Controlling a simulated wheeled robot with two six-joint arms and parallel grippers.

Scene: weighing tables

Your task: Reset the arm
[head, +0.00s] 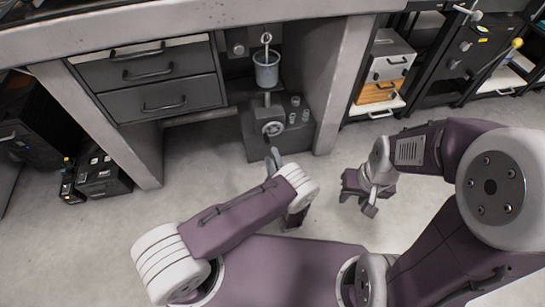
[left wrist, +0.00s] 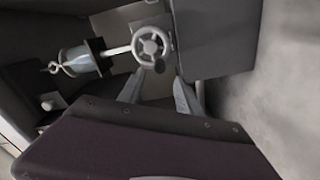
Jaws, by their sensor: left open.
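My left arm reaches in from the left of the head view. Its gripper (head: 274,157) is in front of a dark box (head: 292,138) with a grey handwheel (head: 272,128). In the left wrist view the two fingers of the left gripper (left wrist: 158,92) are spread apart with nothing between them, and the handwheel (left wrist: 151,46) shows just beyond them. I cannot tell whether the fingers touch the box. My right gripper (head: 360,200) hangs over bare floor at the right, its fingers apart and empty.
A blue-grey bucket (head: 266,70) with a hook stands above the box, under the grey table (head: 200,22). Dark drawers (head: 160,95) are left of it. A small cabinet (head: 390,62) is at the right. Black cases (head: 100,178) stand at the left. The floor (head: 210,165) between is clear.

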